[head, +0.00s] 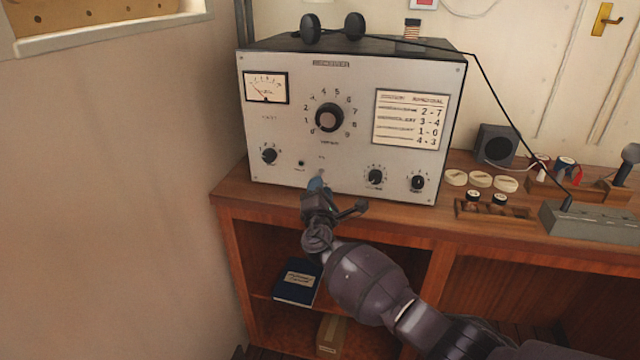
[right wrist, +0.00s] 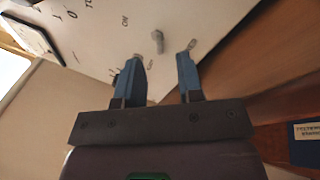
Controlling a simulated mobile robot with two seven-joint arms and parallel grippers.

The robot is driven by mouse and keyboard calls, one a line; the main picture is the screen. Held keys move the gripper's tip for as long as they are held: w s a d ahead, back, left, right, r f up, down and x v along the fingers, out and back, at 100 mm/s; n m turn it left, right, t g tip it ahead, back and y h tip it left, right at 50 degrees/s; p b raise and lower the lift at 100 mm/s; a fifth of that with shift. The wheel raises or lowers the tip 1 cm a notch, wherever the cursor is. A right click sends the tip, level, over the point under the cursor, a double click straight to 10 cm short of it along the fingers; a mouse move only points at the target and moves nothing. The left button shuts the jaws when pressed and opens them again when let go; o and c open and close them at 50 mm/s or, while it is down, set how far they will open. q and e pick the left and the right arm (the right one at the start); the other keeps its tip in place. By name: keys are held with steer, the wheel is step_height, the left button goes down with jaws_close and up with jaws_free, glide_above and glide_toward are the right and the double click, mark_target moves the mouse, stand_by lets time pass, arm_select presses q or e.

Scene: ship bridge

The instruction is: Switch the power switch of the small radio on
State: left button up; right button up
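The radio (head: 285,120) is a grey-white box with a meter, a large dial and several knobs, standing on the wooden desk. In the right wrist view, its front panel (right wrist: 90,45) fills the upper part. A small metal toggle switch (right wrist: 157,42) stands out from the panel near a small "ON" marking; which way it is set I cannot tell. My right gripper (right wrist: 163,57) is open, with its blue fingers on either side of the switch in that view; contact is not clear. In the head view, my right gripper (head: 319,183) is at the panel's lower middle and hides the switch. My left gripper is out of view.
Headphones (head: 333,28) lie on top of the radio. A small speaker (head: 495,145), pale round discs (head: 480,180) and a grey box (head: 590,220) stand to the right on the desk. A dark blue book (head: 297,282) lies on the shelf below. A wall is close on the left.

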steer(key=shift+x, duration=1.4)
jaws_close()
